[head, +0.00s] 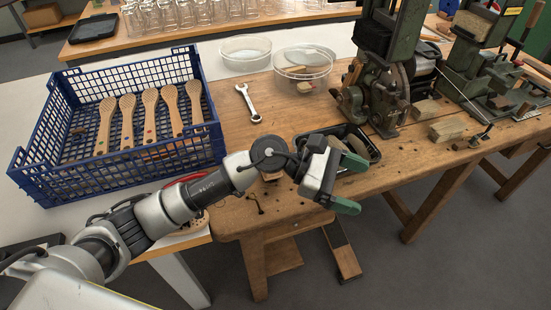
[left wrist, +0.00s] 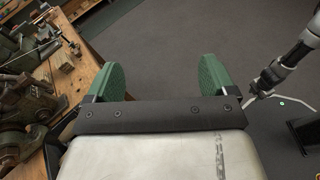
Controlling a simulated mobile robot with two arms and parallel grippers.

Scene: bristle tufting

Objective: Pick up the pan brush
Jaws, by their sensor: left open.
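Several long-handled wooden brush bodies (head: 152,116) lean side by side in the blue crate (head: 185,147), with small coloured dots on their handles. I cannot tell for sure which thing is the pan brush. My left gripper (head: 351,183) is open and empty over the bench's front edge, well to the right of the crate. It partly hides a black tray (head: 374,152) with contents I cannot make out. In the left wrist view its green fingers (left wrist: 158,78) stand apart with only grey floor between them. My right gripper is not clearly seen.
Green machines (head: 375,95) and wood blocks (head: 452,128) stand to the right. Glass jars (head: 160,18) line the back table. Bare bench shows around the wrench.

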